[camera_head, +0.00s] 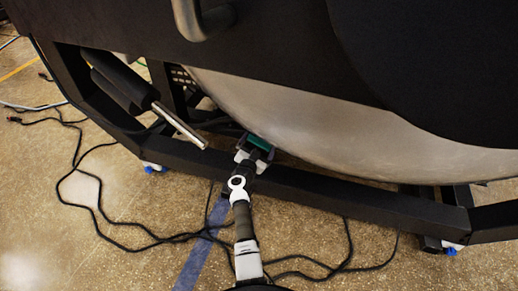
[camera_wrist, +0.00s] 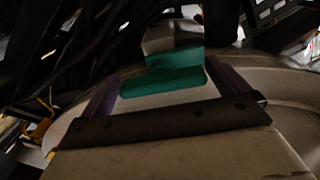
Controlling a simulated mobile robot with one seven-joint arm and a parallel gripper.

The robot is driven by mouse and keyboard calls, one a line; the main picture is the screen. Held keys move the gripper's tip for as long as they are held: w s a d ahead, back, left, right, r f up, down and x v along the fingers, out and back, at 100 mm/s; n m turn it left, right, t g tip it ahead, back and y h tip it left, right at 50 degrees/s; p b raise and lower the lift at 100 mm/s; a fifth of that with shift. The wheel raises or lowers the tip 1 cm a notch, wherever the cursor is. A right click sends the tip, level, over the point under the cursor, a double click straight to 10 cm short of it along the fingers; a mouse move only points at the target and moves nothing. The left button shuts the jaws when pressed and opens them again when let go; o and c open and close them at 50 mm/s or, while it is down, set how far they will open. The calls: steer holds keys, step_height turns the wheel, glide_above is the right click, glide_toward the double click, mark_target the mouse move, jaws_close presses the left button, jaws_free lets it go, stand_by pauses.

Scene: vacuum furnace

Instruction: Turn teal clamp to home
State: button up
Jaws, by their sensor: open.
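The teal clamp (camera_head: 260,142) sits below the curved metal vessel, just behind the black frame beam. In the wrist view the teal clamp (camera_wrist: 168,72) is a stepped teal block with a grey piece on top. My gripper (camera_head: 252,153) reaches in over the beam and is right at the clamp. In the wrist view my gripper (camera_wrist: 164,78) is open, with one dark purple finger at each side of the clamp's lower part. Small gaps seem to show beside the clamp; I cannot tell whether either finger touches it. The clamp's underside is hidden.
The rounded metal vessel (camera_head: 300,115) hangs close above and to the right of my gripper. The black frame beam (camera_head: 350,198) runs beneath my arm. A metal rod (camera_head: 180,124) juts out at the left. Black cables (camera_head: 98,205) lie on the floor.

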steer(key=shift+w+d, duration=0.25)
steer(key=shift+w, duration=0.45)
steer(key=c, duration=0.7)
